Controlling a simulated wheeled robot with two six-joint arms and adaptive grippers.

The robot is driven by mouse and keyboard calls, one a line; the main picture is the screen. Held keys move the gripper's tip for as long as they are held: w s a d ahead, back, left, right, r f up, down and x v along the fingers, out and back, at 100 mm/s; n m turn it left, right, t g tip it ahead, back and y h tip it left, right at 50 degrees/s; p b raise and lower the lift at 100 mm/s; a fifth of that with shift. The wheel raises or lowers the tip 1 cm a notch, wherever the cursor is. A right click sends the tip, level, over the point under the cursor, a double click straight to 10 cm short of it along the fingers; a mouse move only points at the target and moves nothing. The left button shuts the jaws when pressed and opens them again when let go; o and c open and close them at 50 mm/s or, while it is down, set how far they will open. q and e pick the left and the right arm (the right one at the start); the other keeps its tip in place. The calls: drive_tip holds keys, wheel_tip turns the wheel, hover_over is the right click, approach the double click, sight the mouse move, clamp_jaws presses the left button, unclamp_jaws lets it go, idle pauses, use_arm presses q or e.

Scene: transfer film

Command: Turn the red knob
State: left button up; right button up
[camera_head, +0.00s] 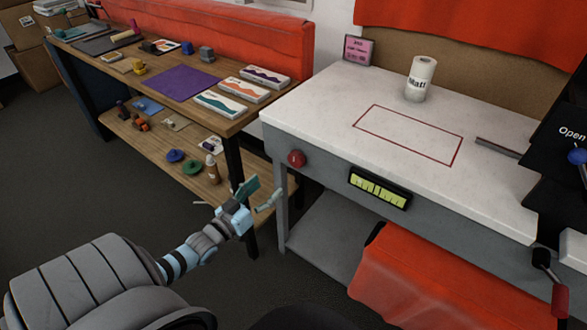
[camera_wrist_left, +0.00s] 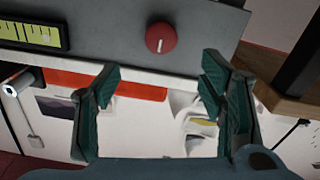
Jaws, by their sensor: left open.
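The red knob (camera_head: 296,158) sits on the left end of the grey front panel of the white-topped table. It is round with a pale mark line. In the left wrist view the knob (camera_wrist_left: 161,38) shows beyond the fingertips, between the two fingers in width and near the top edge. My left gripper (camera_head: 256,192) is below and left of the knob in the head view, apart from it. Its green fingers are spread and empty, as the left wrist view (camera_wrist_left: 157,80) also shows. My right gripper is not in view.
A lit yellow-green gauge (camera_head: 380,188) is on the same panel right of the knob. A wooden shelf table (camera_head: 225,125) with several small items stands to the left, its dark leg near my gripper. A red cloth-covered box (camera_head: 430,280) stands under the white table (camera_head: 330,95).

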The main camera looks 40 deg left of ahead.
use_arm(q)
drive_tip(key=b, duration=0.4)
approach(294, 163)
drive_tip(key=w, duration=0.8)
drive_tip(key=shift+w+a+b, duration=0.15)
drive_tip(key=shift+w+b, duration=0.15)
drive_tip(key=shift+b, duration=0.1)
drive_tip(key=shift+w, duration=0.45)
drive_tip(key=shift+c, duration=0.4)
drive_tip(key=c, duration=1.1)
